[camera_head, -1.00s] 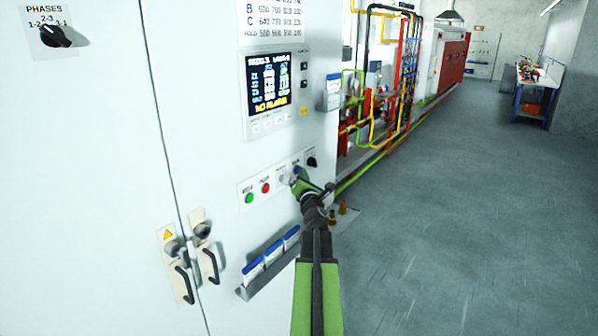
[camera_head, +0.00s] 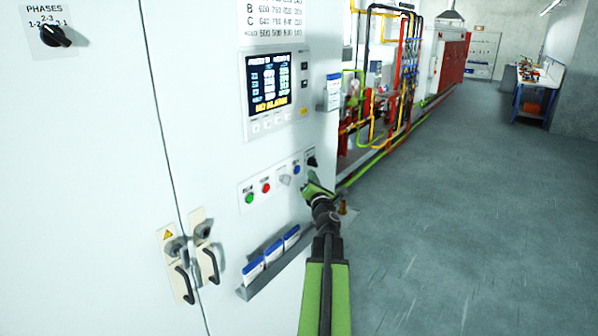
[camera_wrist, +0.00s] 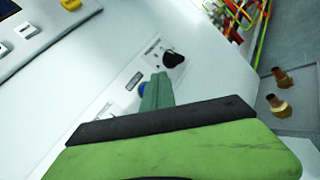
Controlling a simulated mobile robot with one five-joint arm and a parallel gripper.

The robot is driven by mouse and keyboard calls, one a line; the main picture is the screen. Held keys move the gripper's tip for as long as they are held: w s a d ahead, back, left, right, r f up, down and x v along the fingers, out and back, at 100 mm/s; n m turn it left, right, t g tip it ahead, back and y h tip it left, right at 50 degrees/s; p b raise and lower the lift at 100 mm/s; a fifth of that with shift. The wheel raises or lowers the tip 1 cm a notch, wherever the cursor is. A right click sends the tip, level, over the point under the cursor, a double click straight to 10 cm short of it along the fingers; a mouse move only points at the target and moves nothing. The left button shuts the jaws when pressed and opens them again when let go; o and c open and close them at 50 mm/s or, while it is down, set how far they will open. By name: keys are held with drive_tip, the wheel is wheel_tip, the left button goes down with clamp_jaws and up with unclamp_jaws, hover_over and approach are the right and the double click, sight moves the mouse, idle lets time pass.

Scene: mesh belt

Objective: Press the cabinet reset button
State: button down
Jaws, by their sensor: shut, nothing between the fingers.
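The cabinet (camera_head: 215,130) has a strip of controls (camera_head: 270,182) with a green button (camera_head: 249,197), a red button (camera_head: 266,188), a pale button (camera_head: 285,180), a blue button (camera_head: 297,169) and a black knob (camera_head: 312,160). Which one is the reset button cannot be read from the labels. My gripper (camera_head: 309,180) is shut and empty, just right of and below the blue button in the head view. In the wrist view, the shut fingers (camera_wrist: 158,82) partly cover the blue button (camera_wrist: 143,89); the black knob (camera_wrist: 173,59) is clear. I cannot tell whether the fingertips touch the panel.
A lit screen (camera_head: 276,82) above the controls has a yellow bottom line that seems to read "NO ALARM". A document rack (camera_head: 272,268) and door handles (camera_head: 184,284) stick out below. Brass fittings (camera_wrist: 277,104) stand at the right. The floor (camera_head: 460,220) to the right is open.

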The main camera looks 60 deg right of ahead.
drive_tip(key=shift+s, duration=1.35)
